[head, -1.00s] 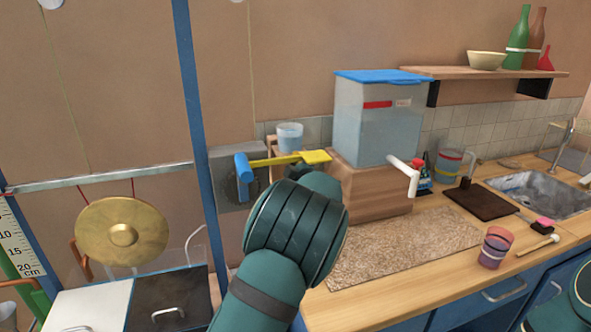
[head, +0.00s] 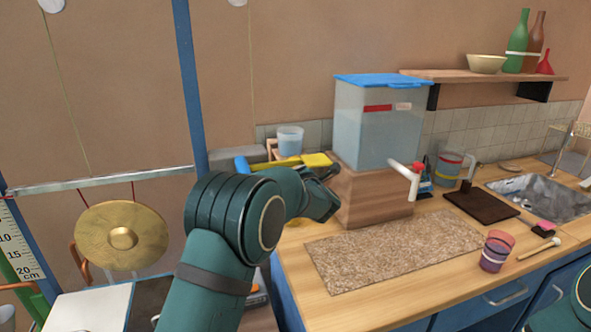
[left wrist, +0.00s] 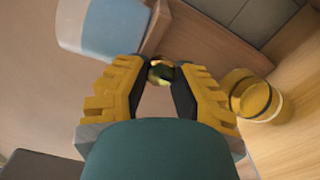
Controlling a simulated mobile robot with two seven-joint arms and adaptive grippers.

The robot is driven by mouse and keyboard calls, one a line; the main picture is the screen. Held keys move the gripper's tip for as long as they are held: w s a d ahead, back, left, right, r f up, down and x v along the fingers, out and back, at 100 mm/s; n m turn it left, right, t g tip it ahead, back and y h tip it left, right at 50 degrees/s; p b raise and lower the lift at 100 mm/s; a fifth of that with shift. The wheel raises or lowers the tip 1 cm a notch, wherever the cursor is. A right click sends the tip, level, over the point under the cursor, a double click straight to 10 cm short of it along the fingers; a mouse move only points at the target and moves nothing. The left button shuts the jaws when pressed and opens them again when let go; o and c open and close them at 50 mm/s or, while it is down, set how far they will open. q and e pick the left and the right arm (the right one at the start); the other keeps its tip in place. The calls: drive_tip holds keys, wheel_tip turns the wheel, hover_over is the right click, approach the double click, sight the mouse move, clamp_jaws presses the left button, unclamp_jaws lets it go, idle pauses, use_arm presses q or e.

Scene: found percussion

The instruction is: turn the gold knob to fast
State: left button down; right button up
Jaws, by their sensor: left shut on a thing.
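The gold knob (left wrist: 161,73) shows in the left wrist view as a small shiny round piece between the fingertips of my left gripper (left wrist: 160,78), and the gripper is shut on it. In the head view the left gripper (head: 328,177) reaches to the left side of the wooden block, and the knob is hidden there. No "fast" mark can be read in either view. A yellow cylinder (left wrist: 257,98) stands just right of the gripper in the wrist view. My right gripper is out of view.
A clear tank with a blue lid (head: 378,120) stands on the wooden block (head: 375,205), with a white tap in front. A yellow paddle (head: 317,160) and a light blue cup (head: 290,140) are close behind the gripper. A speckled mat (head: 400,250) lies bare on the counter.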

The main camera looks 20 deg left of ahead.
use_arm(q)
drive_tip(key=shift+a+r+n, duration=0.15)
drive_tip(key=shift+r+n, duration=0.1)
drive_tip(key=shift+n, duration=0.15)
drive_tip(key=c, duration=0.7)
unclamp_jaws()
drive_tip(key=shift+f, duration=0.1)
drive_tip(key=shift+f, duration=0.1)
drive_tip(key=v, duration=1.2)
